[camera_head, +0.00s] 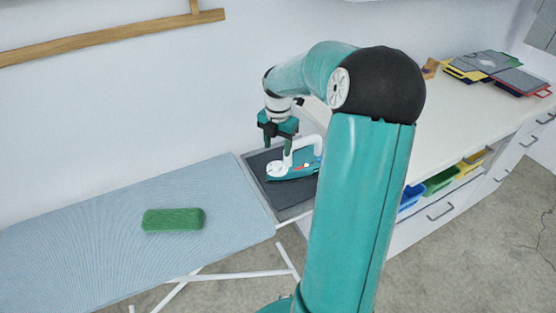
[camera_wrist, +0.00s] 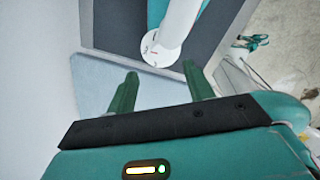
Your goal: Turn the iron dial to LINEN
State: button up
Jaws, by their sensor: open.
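The iron (camera_head: 294,166), teal with a white handle, rests on a dark grey pad (camera_head: 262,166) at the end of the ironing board. Its round white dial (camera_head: 277,169) faces up at the left end of the iron. The dial also shows in the wrist view (camera_wrist: 157,50), with small dark marks and a red mark too small to read. My gripper (camera_head: 278,143) points down just above the dial, open and empty. In the wrist view its two green fingers (camera_wrist: 160,88) stand apart, with the dial beyond their tips. My arm hides the right end of the iron.
A blue ironing board (camera_head: 80,235) extends left with a green brush-like block (camera_head: 173,219) on it. A wooden rail (camera_head: 110,37) is on the wall.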

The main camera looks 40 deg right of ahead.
aim_at(278, 164)
notch_tip(278, 164, down, 7)
dwell(0.3)
jog(key=shift+c, duration=0.2)
jog(key=c, duration=0.9)
